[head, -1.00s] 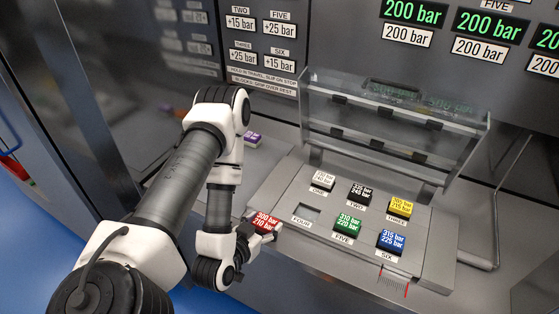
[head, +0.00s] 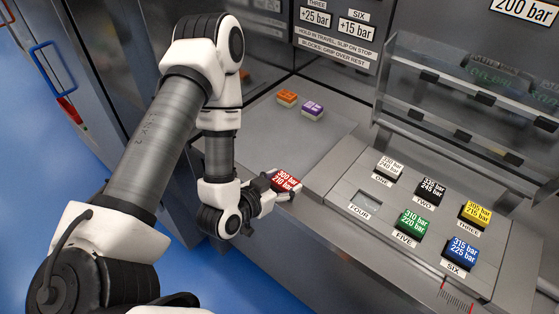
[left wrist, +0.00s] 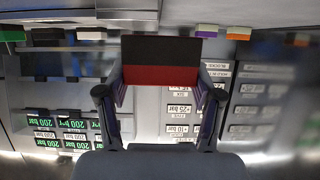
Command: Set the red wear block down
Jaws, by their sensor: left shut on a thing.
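The red wear block (head: 287,181), marked 300 bar and 210 bar, is in my left gripper (head: 276,191), near the front edge of the grey shelf (head: 262,142), left of the block panel (head: 335,207). In the left wrist view the block (left wrist: 160,74) shows a dark face and a red face between the two fingers of the gripper (left wrist: 160,92). I cannot tell whether the block touches the shelf. Slot FOUR (head: 368,201) in the panel is empty. My right gripper is not in view.
An orange block (head: 287,97) and a purple block (head: 312,109) stand at the back of the shelf. White, black, yellow, green (head: 411,222) and blue blocks sit in the panel. A raised clear cover (head: 440,80) stands behind them. The shelf's middle is bare.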

